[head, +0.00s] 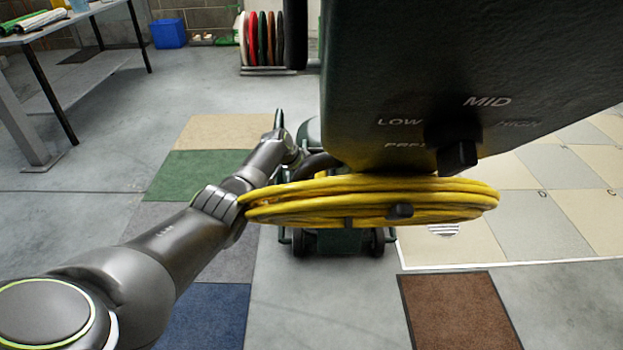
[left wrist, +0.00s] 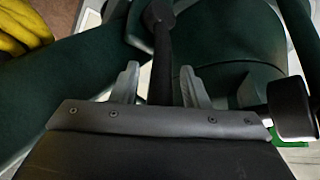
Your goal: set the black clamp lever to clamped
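A black lever with a rounded knob end (left wrist: 160,50) shows in the left wrist view, in front of a dark green machine body (left wrist: 225,50); it looks like the clamp lever. My left gripper (left wrist: 160,84) is open, with one grey finger on each side of the lever and a visible gap on both sides. In the head view my left arm reaches forward past the yellow cord coil (head: 370,203), and I cannot make out its fingertips or the lever there. The lever's lower end is hidden behind the gripper's front edge. My right gripper is not in view.
A dark green control box (head: 400,90) with a black knob (head: 455,150) hangs close over the coil. Carpet squares lie on the floor, among them a brown mat (head: 458,310). A table (head: 60,30), a blue bin (head: 169,33) and a rack of coloured pads (head: 262,40) stand at the back.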

